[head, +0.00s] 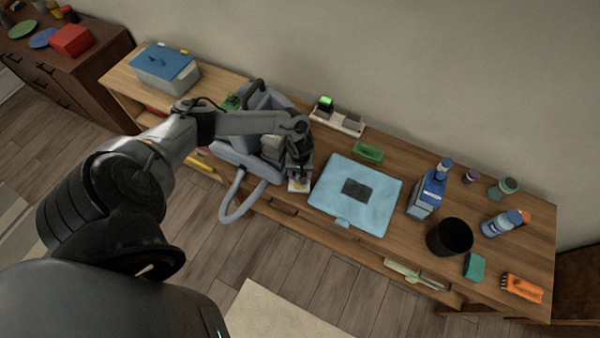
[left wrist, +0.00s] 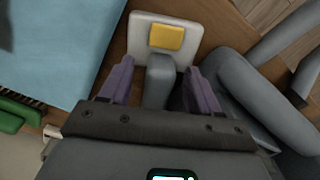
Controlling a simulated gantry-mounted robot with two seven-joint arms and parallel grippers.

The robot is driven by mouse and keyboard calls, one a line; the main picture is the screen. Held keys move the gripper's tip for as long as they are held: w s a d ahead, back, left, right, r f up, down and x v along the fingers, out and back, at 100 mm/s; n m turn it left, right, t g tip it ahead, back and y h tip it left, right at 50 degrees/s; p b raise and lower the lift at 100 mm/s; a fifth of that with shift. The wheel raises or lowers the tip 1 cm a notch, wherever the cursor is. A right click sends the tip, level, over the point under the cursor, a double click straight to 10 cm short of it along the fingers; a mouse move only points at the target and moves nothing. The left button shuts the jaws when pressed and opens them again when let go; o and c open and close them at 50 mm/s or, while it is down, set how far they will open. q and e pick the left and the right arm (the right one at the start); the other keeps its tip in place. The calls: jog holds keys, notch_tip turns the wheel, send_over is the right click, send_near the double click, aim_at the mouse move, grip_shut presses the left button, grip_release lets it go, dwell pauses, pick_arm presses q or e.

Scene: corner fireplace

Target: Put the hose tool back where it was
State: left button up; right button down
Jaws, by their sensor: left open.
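A grey-blue cleaning machine (head: 262,105) stands on the wooden bench, with a grey hose (head: 238,208) looping over the front edge. My left gripper (head: 299,172) is beside the machine, pointing down at the bench. In the left wrist view its purple fingers (left wrist: 160,88) are open, one on each side of a grey upright piece (left wrist: 159,75), which looks like the hose tool. I see a gap on each side. Beyond it is a white pad (left wrist: 190,35) with a yellow patch (left wrist: 167,37); it shows under the gripper in the head view (head: 298,186). The tool's lower end is hidden.
A light blue mat (head: 330,195) with a dark square lies right of the gripper. A green brush (head: 368,153) and a white tray (head: 350,126) lie behind. A blue bottle (head: 426,192) and black cup (head: 449,237) stand further right. The machine closely borders the gripper's left.

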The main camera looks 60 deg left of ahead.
pick_arm(q)
notch_tip(320, 180, up, 11)
jog(key=p, duration=0.2)
jog(key=w+d+m+t+h, duration=0.15)
jog(key=d+m+t, duration=0.6)
jog(key=d, duration=1.75)
jog(key=s+d+r+m+g, duration=0.25)
jog(key=s+r+m, duration=0.2)
jog(key=r, duration=0.25)
jog(key=s+a+r+m+g+y, duration=0.1)
jog(key=s+a+r, duration=0.2)
jog(key=s, duration=0.5)
jog(key=shift+s+a+r, duration=0.3)
jog(key=shift+s+r, duration=0.05)
jog(key=shift+r, duration=0.55)
notch_tip(320, 180, up, 14)
jog(key=p, duration=1.4)
